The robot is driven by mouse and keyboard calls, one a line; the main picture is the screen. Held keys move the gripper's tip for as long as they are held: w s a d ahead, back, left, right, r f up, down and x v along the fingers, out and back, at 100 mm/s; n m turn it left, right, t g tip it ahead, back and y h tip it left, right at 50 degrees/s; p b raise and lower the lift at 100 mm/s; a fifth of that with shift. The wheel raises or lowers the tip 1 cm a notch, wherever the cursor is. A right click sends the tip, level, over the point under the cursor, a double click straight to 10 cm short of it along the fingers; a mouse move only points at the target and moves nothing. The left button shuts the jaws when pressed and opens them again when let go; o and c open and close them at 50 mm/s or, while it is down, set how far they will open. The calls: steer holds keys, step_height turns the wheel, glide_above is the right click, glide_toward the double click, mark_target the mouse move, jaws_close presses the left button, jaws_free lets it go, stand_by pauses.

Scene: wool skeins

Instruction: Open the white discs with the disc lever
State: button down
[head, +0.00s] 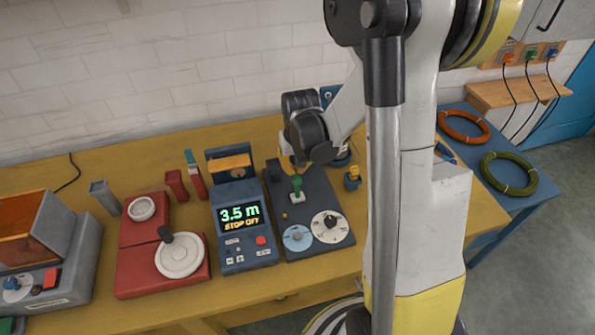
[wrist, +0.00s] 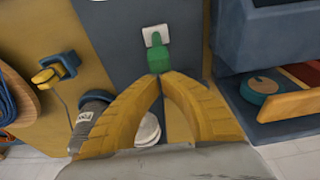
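The disc lever has a green knob (head: 297,184) on a small white plate and stands on a dark grey-blue machine base. In the wrist view its green knob (wrist: 158,59) lies just beyond my fingertips. My gripper (head: 293,171) points down at the lever from behind. In the wrist view the yellow fingers of my gripper (wrist: 160,77) meet at their tips, right beside the knob. They look closed, with the knob not between them; contact cannot be told. The white discs (wrist: 147,130) show partly between the fingers; their gap cannot be judged. My gripper hides them in the head view.
Two round dials, pale blue (head: 297,238) and white (head: 330,227), sit on the base's front. A display unit (head: 241,225) reading "3.5 m STOP OFF" stands left, beside a red device (head: 160,250) with a white crank wheel. A yellow-topped part (head: 352,178) is right.

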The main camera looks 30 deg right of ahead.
mark_target(298, 176)
steer(key=shift+s+a+r+t, duration=0.2)
steer(key=shift+s+r+t, duration=0.1)
steer(key=shift+s+t, duration=0.3)
steer(key=shift+s+a+r, duration=0.1)
steer(key=shift+s+a, duration=0.05)
steer(key=shift+s, duration=0.35)
steer(key=shift+s+a+r, duration=0.1)
steer(key=shift+s+a, duration=0.05)
steer(key=shift+s, duration=0.3)
steer(key=shift+r+p, duration=0.6)
steer(key=shift+r, duration=0.25)
